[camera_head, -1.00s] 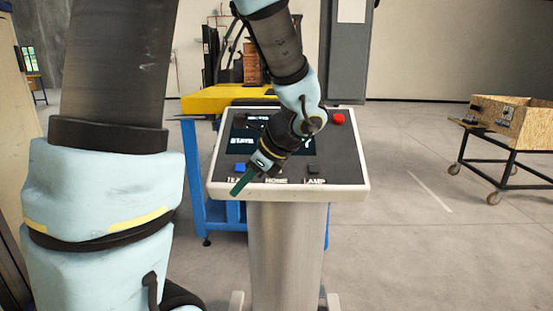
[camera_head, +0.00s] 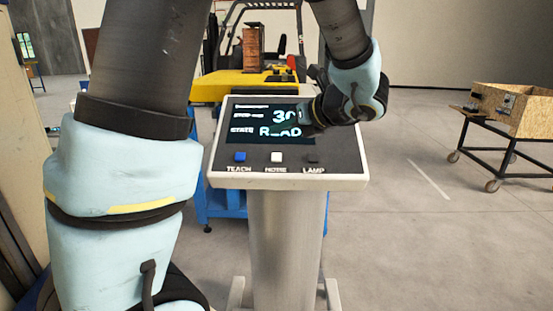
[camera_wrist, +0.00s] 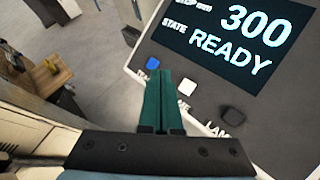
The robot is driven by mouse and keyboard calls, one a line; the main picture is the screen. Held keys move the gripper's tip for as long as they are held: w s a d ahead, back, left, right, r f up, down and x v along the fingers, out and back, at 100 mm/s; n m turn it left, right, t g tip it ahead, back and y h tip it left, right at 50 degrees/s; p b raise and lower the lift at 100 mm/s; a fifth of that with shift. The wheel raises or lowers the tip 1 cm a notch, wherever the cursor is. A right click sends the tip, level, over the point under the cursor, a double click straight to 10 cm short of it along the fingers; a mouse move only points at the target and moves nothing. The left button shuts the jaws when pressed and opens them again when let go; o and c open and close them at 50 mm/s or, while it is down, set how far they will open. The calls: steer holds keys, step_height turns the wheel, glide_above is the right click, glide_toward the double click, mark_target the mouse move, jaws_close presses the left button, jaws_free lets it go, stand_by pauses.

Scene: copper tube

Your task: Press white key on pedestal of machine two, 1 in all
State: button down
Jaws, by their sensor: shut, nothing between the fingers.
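The white key (camera_head: 277,157) sits in the middle of the row at the front of the pedestal panel (camera_head: 345,171), above the label HOME. In the wrist view the white key (camera_wrist: 187,88) is just right of my green fingers and apart from them in the picture. My gripper (camera_wrist: 164,76) is shut and empty. Its tips show between the blue and white keys there; their height above the panel is unclear. In the head view my wrist is over the panel's right side and hides part of the screen; the fingers are not clear there.
A blue key (camera_head: 240,157) is left of the white key, and a black key (camera_head: 313,158) is right of it. The screen (camera_head: 255,122) shows 300 and READY. A yellow machine (camera_head: 240,82) stands behind. A wooden box on a cart (camera_head: 510,110) stands at right. Open floor lies between.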

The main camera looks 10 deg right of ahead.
mark_target(272, 156)
steer(key=w+f+b, duration=0.1)
steer(key=f, duration=0.1)
steer(key=w+f+b, duration=0.1)
steer(key=f+b, duration=0.1)
steer(key=w+f+b, duration=0.1)
steer(key=f, duration=0.1)
steer(key=shift+w+d, duration=0.1)
steer(key=shift+d, duration=0.2)
steer(key=shift+w+f+b, duration=0.4)
steer(key=shift+f+b, duration=0.05)
steer(key=shift+f, duration=0.1)
stand_by(1.3)
steer(key=shift+w+d+f, duration=0.1)
steer(key=shift+w+f, duration=0.1)
steer(key=shift+f, duration=0.1)
steer(key=shift+w+f, duration=0.25)
steer(key=shift+f, duration=0.2)
stand_by(0.7)
steer(key=shift+r, duration=0.1)
steer(key=shift+s+r+p, duration=0.45)
steer(key=shift+r+p, duration=0.05)
steer(key=shift+r, duration=0.2)
steer(key=shift+r, duration=0.1)
